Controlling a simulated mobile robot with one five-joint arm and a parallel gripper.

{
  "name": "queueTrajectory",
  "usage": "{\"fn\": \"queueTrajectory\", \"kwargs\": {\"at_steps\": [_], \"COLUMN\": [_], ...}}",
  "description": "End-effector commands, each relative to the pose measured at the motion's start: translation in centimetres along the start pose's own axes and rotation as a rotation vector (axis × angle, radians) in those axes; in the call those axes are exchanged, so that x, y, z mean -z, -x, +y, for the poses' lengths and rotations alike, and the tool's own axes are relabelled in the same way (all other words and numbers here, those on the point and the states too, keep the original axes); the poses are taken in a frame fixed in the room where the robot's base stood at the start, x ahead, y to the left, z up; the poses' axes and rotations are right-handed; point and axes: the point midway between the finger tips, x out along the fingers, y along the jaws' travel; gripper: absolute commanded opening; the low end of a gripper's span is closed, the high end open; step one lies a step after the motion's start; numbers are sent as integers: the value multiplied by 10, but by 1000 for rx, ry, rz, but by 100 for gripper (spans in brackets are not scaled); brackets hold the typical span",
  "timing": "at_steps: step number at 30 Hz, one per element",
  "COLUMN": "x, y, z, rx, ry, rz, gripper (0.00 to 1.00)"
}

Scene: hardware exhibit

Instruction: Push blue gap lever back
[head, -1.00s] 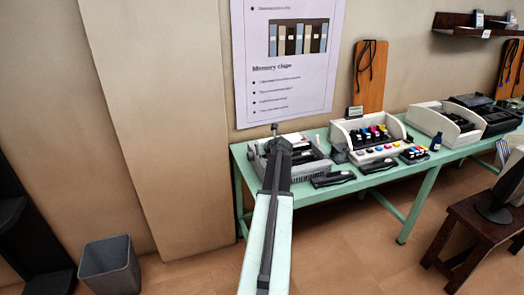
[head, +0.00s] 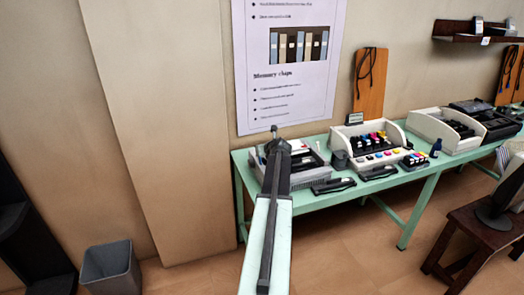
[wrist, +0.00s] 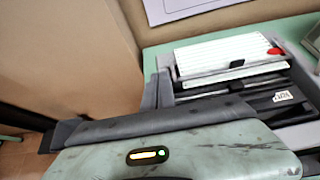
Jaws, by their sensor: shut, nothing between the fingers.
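An open grey printer (head: 308,180) stands at the left end of the green table. In the wrist view the printer (wrist: 235,62) shows a white ribbed panel, a red knob (wrist: 274,51) on its right and a dark bar with a white label. I cannot make out a blue lever in either view; my arm hides part of the printer. My gripper (head: 274,131) is shut and empty, at the arm's far end. In the head view it overlaps the printer's left side; contact cannot be told.
Two dark hand-sized devices (head: 334,186) lie along the table's front edge. A white tray with coloured cartridges (head: 372,160) stands to the right of the printer. A wall and poster (head: 288,100) rise behind. A grey bin (head: 110,265) stands on the floor at left.

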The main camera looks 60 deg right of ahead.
Motion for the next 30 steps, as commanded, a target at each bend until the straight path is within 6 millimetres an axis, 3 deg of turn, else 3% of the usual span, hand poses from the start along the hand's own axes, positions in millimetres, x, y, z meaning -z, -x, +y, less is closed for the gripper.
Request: {"fn": "queueTrajectory", "kwargs": {"at_steps": [10, 17, 24, 30], "x": [-1, -6, -52, -73], "y": [6, 41, 84, 106], "z": [2, 10, 6, 7], "rx": [-1, -3, 0, -2], "ry": [0, 3, 0, 0], "rz": [0, 0, 0, 0], "gripper": [0, 0, 0, 0]}}
